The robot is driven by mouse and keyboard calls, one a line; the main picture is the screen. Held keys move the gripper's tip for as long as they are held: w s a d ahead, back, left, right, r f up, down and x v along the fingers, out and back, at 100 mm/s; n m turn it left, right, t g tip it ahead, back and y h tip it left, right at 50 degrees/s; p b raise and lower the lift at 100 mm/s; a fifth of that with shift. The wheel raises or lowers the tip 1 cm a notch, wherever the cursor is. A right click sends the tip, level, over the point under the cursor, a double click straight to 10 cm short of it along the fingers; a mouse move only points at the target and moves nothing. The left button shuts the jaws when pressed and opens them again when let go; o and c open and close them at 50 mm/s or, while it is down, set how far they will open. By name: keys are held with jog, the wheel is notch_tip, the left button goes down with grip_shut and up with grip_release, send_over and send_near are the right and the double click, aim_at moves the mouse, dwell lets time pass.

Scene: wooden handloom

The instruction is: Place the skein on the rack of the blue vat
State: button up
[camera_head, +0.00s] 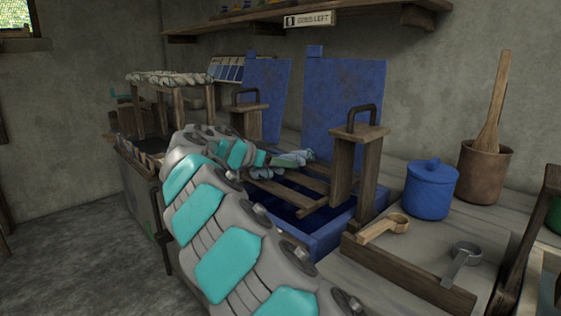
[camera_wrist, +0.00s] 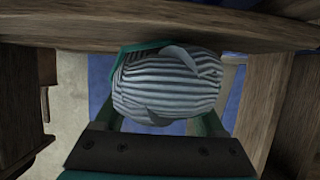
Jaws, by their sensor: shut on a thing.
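My gripper (camera_head: 272,160) is shut on a pale grey-blue skein (camera_head: 293,157). In the wrist view the skein (camera_wrist: 165,85) is a ribbed, striped bundle between my teal fingers. The blue vat (camera_head: 327,238) holds dark blue liquid, and a wooden rack (camera_head: 312,185) of slats and posts with black handles stands over it. The skein is over the rack's far part, between the two posts. In the wrist view a wooden beam (camera_wrist: 150,25) crosses just past the skein; I cannot tell whether they touch. My arm hides part of the vat's left side.
Upright blue panels (camera_head: 345,105) stand behind the vat. A blue lidded pot (camera_head: 431,190), a brown mortar (camera_head: 485,172) with a pestle and a wooden tray (camera_head: 405,270) with scoops are on the right. A wooden stand (camera_head: 165,85) bearing pale bundles is at the left.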

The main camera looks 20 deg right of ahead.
jog(key=shift+f, duration=0.1)
jog(key=o, duration=1.5)
jog(key=shift+a+r, duration=0.1)
jog(key=shift+r, duration=0.1)
jog(key=b+v, duration=0.1)
jog(key=v, duration=1)
jog(key=shift+s+a+r, duration=0.1)
jog(key=shift+s+a, duration=0.15)
jog(key=shift+a, duration=0.05)
